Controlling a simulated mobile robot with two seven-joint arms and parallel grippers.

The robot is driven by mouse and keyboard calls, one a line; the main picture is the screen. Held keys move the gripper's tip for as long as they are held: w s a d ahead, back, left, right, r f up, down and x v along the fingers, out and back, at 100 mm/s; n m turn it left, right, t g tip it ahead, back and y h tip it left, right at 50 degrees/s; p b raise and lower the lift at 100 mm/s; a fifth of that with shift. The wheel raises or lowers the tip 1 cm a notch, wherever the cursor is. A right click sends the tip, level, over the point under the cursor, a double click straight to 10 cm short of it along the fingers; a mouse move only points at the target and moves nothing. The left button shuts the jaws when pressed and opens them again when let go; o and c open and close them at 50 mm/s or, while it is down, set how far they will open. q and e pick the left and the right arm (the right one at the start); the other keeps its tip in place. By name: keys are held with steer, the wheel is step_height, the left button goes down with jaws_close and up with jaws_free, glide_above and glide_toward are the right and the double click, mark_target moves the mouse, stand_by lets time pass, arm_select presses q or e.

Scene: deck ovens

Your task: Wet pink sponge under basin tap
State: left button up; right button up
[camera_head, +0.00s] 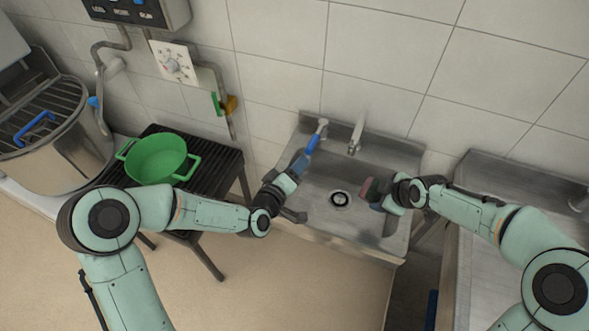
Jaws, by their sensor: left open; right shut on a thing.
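The pink sponge (367,187) is in the jaws of my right gripper (373,198), which is shut on it. The sponge is over the right part of the steel basin (318,203), just right of the dark drain (340,199). The basin tap (356,137) stands at the back wall of the basin, behind and to the left of the sponge, apart from it. No water shows at the tap. My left gripper (297,169) is open at the basin's left side, close to a blue piece (308,149) with a pale end; whether they touch is unclear.
A green pot (156,158) stands on a dark slatted rack (218,160) at the left. A large steel vessel (62,155) is further left. A steel counter (490,175) is at the right, beyond a gap. The tiled wall closes the back.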

arm_select(q)
steer(key=w+r+p, duration=0.3)
steer(key=r, duration=0.3)
arm_select(e)
steer(key=s+d+r, duration=0.2)
steer(key=d+r, duration=0.1)
steer(key=shift+s+r, duration=0.25)
steer(key=shift+s, duration=0.05)
arm_select(q)
steer(key=shift+r, duration=0.1)
arm_select(e)
steer(key=shift+s, duration=0.15)
stand_by(0.5)
